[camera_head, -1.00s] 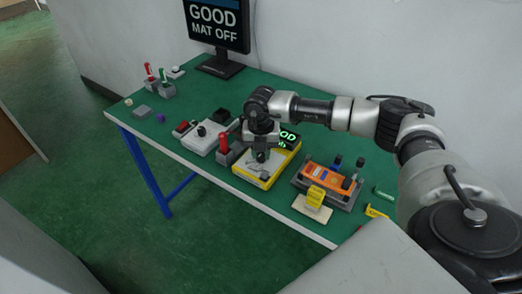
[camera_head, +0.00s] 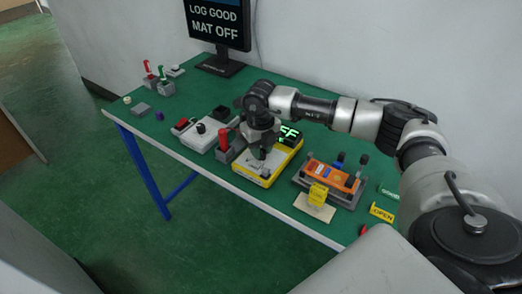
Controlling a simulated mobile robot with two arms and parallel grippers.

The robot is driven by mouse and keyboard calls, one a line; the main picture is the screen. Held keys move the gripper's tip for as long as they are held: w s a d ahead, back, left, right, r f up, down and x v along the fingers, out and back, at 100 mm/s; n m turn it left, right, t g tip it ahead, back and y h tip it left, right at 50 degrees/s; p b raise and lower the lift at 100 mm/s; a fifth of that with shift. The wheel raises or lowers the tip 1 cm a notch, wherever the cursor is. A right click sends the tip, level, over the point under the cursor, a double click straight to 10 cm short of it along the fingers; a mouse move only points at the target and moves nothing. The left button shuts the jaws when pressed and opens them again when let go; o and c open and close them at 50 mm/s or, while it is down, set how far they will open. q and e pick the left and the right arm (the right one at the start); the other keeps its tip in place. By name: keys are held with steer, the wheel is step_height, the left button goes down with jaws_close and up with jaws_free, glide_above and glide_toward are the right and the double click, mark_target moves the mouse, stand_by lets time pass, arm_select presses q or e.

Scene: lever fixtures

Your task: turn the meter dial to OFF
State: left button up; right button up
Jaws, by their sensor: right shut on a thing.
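The yellow-rimmed meter (camera_head: 250,173) lies on the green table, its grey face partly hidden under my right gripper. Its lit green display (camera_head: 290,132) shows letters ending in "FF", the rest covered by my arm. My right gripper (camera_head: 264,154) points down over the meter face and is shut on the meter dial, which is mostly hidden by the fingers. My left gripper is not in view.
A red-handled lever fixture (camera_head: 225,142) stands close to the left of the meter. An orange device in a clamp fixture (camera_head: 330,178) is to the right, with a yellow tag (camera_head: 318,195) before it. A monitor (camera_head: 216,25) reads "LOG GOOD MAT OFF".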

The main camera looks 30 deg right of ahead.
steer(key=shift+n, duration=0.8)
steer(key=shift+r+b, duration=0.1)
steer(key=shift+b, duration=0.2)
steer(key=o, duration=0.9)
step_height(320, 180, up, 11)
steer(key=shift+f+b, duration=0.15)
steer(key=shift+b, duration=0.4)
steer(key=shift+a, duration=0.1)
